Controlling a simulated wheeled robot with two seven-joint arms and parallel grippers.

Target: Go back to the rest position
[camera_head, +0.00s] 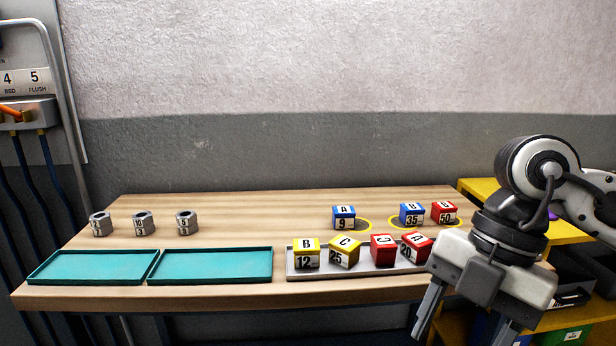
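My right gripper (465,325) is at the lower right, in front of the wooden table (240,296). Its two fingers point down and stand apart, with nothing seen between them. My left gripper is not in view. On the table's right half, a blue block marked A (344,217) stands at a yellow ring. A blue block marked B (412,213) and a red block (444,212) stand side by side at another yellow ring.
A grey tray (298,271) holds yellow and red blocks near the front edge. Two teal trays (90,266) (210,265) look empty. A yellow shelf (565,232) with bins is at right.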

